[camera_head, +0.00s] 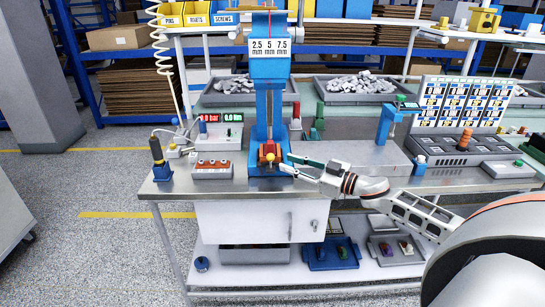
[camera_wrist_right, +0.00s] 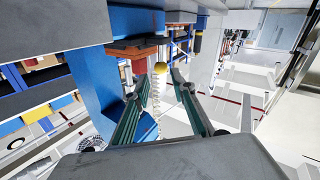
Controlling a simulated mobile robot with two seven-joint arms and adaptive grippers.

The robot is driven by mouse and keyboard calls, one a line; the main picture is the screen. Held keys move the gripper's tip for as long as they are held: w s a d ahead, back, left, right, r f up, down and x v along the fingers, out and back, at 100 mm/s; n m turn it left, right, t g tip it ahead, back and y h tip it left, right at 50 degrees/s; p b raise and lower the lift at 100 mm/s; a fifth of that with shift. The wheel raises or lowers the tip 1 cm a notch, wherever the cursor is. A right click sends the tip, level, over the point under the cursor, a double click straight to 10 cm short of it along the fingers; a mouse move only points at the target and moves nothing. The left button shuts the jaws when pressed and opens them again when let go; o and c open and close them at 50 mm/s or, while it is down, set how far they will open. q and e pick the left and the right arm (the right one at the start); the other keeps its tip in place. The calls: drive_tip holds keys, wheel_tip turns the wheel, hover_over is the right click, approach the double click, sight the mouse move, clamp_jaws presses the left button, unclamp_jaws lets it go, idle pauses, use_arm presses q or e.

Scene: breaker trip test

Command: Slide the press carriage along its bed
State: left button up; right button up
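The blue press (camera_head: 269,105) stands at the left part of the steel bench. At its foot is a red-orange carriage block (camera_head: 269,149) with a yellow ball knob (camera_head: 269,157) facing me. My right gripper (camera_head: 285,162) comes in from the right, its fingers spread and its tips close to the knob. In the right wrist view the knob (camera_wrist_right: 159,67) shows between the two open fingertips (camera_wrist_right: 162,75), below the red block (camera_wrist_right: 140,50). I cannot tell whether the fingers touch it. The bed under the carriage is mostly hidden. My left gripper is not in view.
Left of the press are a grey box with red buttons (camera_head: 212,169) and a display unit (camera_head: 219,130). A grey steel block (camera_head: 350,158) lies behind my right gripper, with a small blue press (camera_head: 397,120) at its right. The bench's front edge is clear.

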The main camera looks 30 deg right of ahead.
sight(271, 157)
drive_tip(key=shift+x, duration=3.85)
drive_tip(key=shift+a, duration=0.1)
drive_tip(key=shift+s, duration=0.1)
clamp_jaws()
